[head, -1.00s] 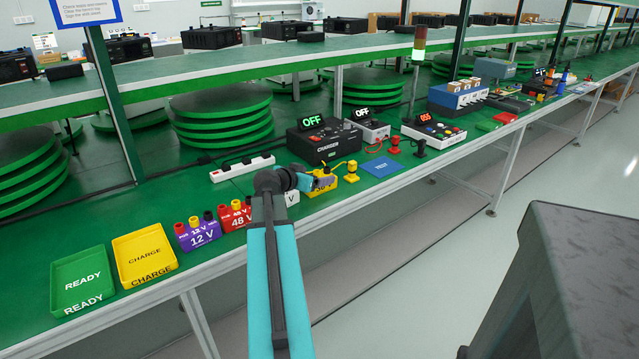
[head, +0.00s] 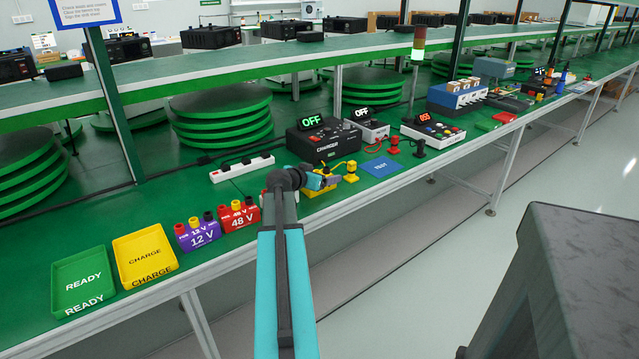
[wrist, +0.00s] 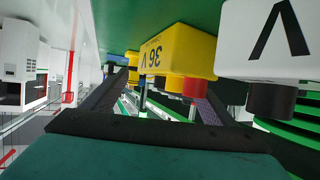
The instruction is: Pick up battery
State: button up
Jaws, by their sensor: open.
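The yellow 36 V battery (head: 316,193) stands on the green bench, partly hidden behind my wrist in the head view. In the wrist view, the yellow battery (wrist: 178,52) shows its label turned over, with dark and red terminals towards me. My gripper (wrist: 160,88) is open, with one dark finger to each side of the battery's terminals; I cannot tell whether either touches. In the head view my gripper (head: 329,181) is at the battery. The white battery (wrist: 262,40) is close on the right in the wrist view. The purple 12 V battery (head: 198,234) and red 48 V battery (head: 239,217) stand further left.
A yellow CHARGE tray (head: 146,258) and a green READY tray (head: 83,282) lie at the left. A black charger (head: 325,142), a white power strip (head: 243,168) and a yellow plug with its lead (head: 351,172) are near the gripper.

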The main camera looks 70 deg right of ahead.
jog(key=shift+c, duration=0.4)
jog(key=c, duration=1.7)
jog(key=shift+r, duration=0.15)
jog(key=shift+r, duration=0.2)
grip_shut()
notch_tip(320, 180, up, 10)
jog(key=shift+f, duration=0.25)
